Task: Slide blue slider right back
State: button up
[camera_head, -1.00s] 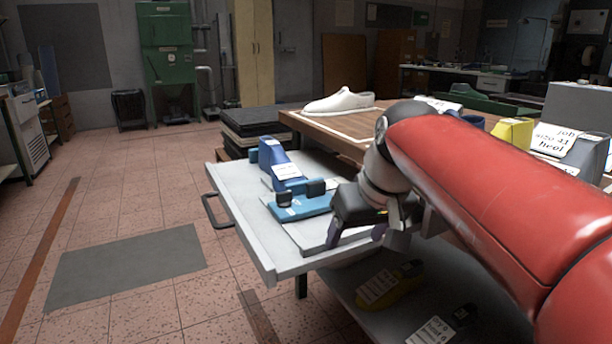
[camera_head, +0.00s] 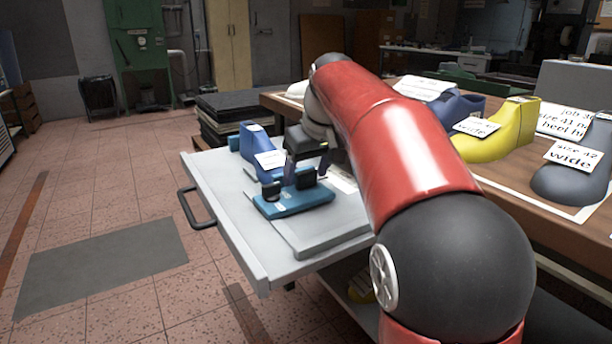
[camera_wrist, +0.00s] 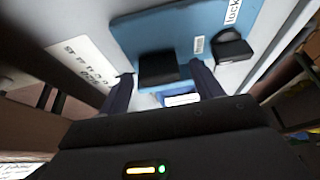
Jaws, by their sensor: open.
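The blue slider (camera_head: 295,202) is a flat blue piece with two black blocks on top, lying on a grey plate (camera_head: 345,229) on the pulled-out drawer (camera_head: 222,222). In the wrist view the blue slider (camera_wrist: 180,28) fills the upper middle, with its black blocks and a "lock" label. My gripper (camera_head: 304,176) is above the slider's far side, fingers pointing down. In the wrist view my gripper (camera_wrist: 163,86) has its fingers apart, one on each side of a black block. I cannot tell whether they touch anything.
A blue shoe last (camera_head: 253,140) with a white label stands behind the slider on the drawer. Yellow (camera_head: 498,130) and dark grey (camera_head: 575,168) lasts stand on the wooden table at right. The drawer handle (camera_head: 194,208) sticks out at left, with open floor beyond.

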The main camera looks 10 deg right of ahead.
jog(key=shift+w+f, duration=0.2)
jog(key=shift+f, duration=0.25)
jog(key=shift+c, duration=0.4)
jog(key=c, duration=1.3)
jog(key=s+d+b, duration=0.1)
jog(key=s, duration=0.2)
jog(key=s+d, duration=0.1)
jog(key=s, duration=0.1)
jog(key=s+b, duration=0.1)
jog(key=s, duration=0.2)
jog(key=shift+s+d+b, duration=0.3)
jog(key=shift+d+b, duration=0.05)
jog(key=shift+d, duration=0.05)
jog(key=o, duration=1.4)
jog(key=shift+s, duration=0.1)
jog(key=p+v, duration=0.1)
jog(key=v, duration=0.7)
jog(key=shift+p, duration=0.4)
